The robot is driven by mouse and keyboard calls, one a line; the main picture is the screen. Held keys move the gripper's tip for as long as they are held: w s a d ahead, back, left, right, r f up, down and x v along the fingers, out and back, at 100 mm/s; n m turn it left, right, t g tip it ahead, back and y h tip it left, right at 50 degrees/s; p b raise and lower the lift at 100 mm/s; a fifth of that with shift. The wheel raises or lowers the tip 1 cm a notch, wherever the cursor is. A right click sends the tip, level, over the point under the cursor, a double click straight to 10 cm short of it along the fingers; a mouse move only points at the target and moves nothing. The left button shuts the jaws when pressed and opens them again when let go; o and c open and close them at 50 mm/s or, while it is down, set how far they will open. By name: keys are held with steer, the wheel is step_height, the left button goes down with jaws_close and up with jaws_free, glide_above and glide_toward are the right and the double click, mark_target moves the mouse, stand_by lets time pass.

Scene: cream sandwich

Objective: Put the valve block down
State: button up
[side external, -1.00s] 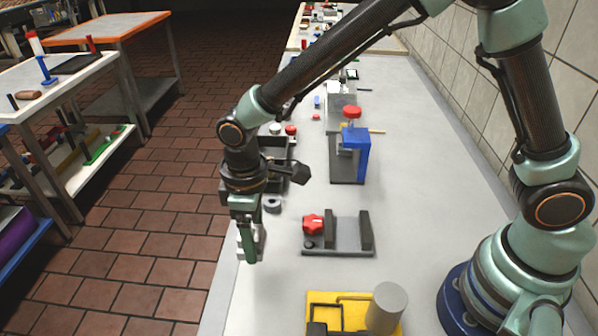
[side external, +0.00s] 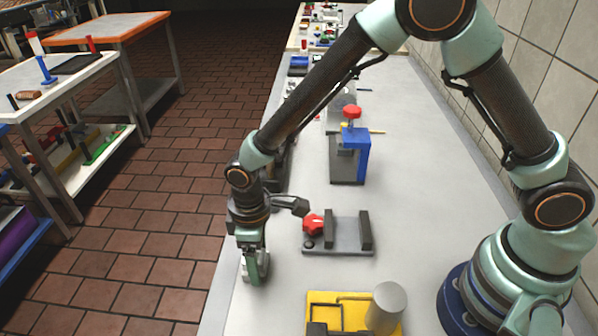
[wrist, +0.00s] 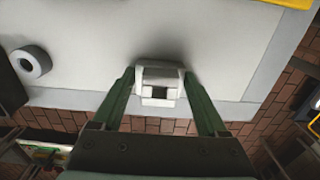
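The valve block (wrist: 160,73) is a small white-grey block with a dark square opening. In the wrist view it sits between the two green fingertips of my gripper (wrist: 158,72), which press against its sides. In the side external view my gripper (side external: 256,270) points down near the left edge of the table, shut on the valve block (side external: 246,264), which is partly hidden behind a finger. The block is low over the grey tabletop (side external: 280,275). I cannot tell whether it touches the surface.
A grey fixture (side external: 345,247) with a red knob (side external: 313,224) stands to the right. A yellow plate (side external: 352,300) with a grey cylinder (side external: 386,305) is nearer the camera. A blue-and-grey vise (side external: 350,158) stands further back. A grey ring (wrist: 31,62) lies at left in the wrist view.

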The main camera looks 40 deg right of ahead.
steer(key=shift+o, duration=1.1)
steer(key=shift+r, duration=0.15)
step_height(320, 180, up, 12)
steer(key=s+d+r+m+t, duration=0.2)
steer(key=d+r, duration=0.4)
steer(key=d, duration=0.5)
steer(key=s+d+r+m+t, duration=0.3)
steer(key=d+r+m, duration=0.3)
steer(key=d, duration=0.6)
steer(key=shift+s+d+m+t, duration=0.3)
steer(key=shift+s+m, duration=0.2)
steer(key=shift+s, duration=0.2)
